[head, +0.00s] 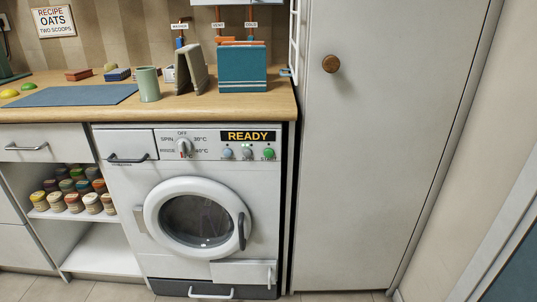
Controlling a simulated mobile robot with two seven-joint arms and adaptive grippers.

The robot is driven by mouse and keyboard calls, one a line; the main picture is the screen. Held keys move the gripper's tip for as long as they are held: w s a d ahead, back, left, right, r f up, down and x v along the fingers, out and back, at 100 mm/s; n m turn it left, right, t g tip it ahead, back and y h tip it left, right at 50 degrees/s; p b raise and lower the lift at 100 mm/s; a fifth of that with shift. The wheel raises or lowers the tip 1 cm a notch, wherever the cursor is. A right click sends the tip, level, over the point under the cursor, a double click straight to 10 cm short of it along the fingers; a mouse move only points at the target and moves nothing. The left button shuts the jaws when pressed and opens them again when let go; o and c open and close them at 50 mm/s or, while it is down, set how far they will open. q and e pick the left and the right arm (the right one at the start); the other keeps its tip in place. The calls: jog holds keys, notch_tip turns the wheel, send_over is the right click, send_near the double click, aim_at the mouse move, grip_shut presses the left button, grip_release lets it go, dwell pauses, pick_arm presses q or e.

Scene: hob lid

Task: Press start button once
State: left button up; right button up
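A white washing machine (125,185) stands under the wooden counter. Its display (248,136) reads READY. Three round buttons sit in a row below the display. The rightmost button (269,154) is green and the other two are grey-blue; their labels are too small to read. A program dial (184,147) sits left of the display, with labels OFF, SPIN, 30°C and others around it. The round door (197,220) looks shut. Neither gripper is in view.
The counter (200,106) holds a blue mat (70,95), a green cup (148,84) and a teal box (242,68). A tall white cabinet (375,150) stands right of the machine. Shelves with several jars (74,200) are on the left. Nothing blocks the machine's front panel.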

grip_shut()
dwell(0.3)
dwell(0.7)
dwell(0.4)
